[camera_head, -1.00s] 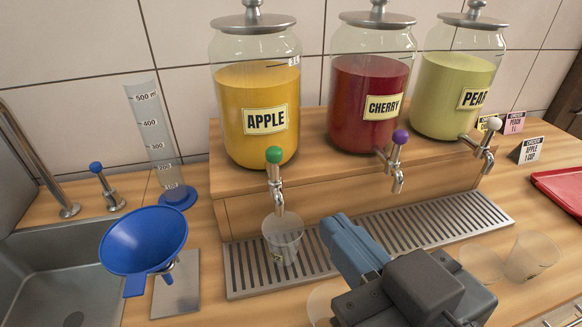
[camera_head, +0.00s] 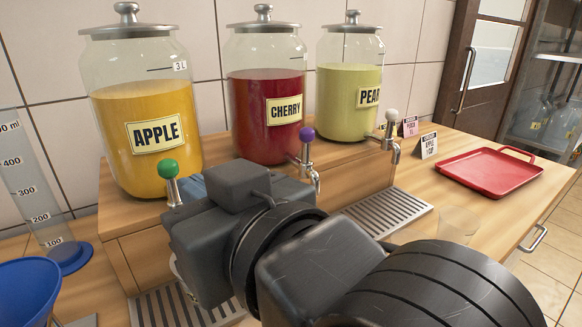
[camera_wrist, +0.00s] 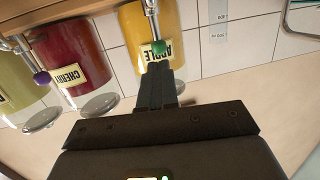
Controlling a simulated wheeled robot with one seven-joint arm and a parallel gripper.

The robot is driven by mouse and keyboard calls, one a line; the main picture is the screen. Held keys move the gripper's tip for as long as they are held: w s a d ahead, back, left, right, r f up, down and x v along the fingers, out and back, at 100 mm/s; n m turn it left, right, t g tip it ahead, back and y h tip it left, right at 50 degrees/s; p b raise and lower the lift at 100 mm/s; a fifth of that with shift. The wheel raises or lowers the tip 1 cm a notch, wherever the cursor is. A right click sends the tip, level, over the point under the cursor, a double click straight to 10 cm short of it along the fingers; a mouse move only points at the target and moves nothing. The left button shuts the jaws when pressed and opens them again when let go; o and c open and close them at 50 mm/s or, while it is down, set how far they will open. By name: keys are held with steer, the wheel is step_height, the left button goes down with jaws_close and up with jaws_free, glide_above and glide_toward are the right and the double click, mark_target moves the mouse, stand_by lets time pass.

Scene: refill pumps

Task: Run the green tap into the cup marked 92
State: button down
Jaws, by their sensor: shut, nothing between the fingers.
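The green tap knob (camera_head: 168,169) stands on the spout of the jar labelled APPLE (camera_head: 145,130), which holds orange-yellow liquid. The tap's lever is upright. My gripper (camera_head: 193,187) is just right of the knob, mostly hidden behind my wrist. In the wrist view, which is upside down, my gripper (camera_wrist: 158,68) is shut and empty, its tips close to the green knob (camera_wrist: 158,47); I cannot tell if they touch. The spout's outlet and the space beneath it are hidden by my arm in the head view. No cup marked 92 can be made out.
A clear cup (camera_head: 457,224), a red tray (camera_head: 489,172), a measuring cylinder (camera_head: 40,195) and a blue funnel (camera_head: 25,291) surround my arm.

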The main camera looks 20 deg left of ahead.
mark_target(171, 172)
steer(key=x, duration=0.5)
steer(key=shift+w+a, duration=0.25)
steer(key=shift+a, duration=0.05)
steer(key=shift+p, duration=0.35)
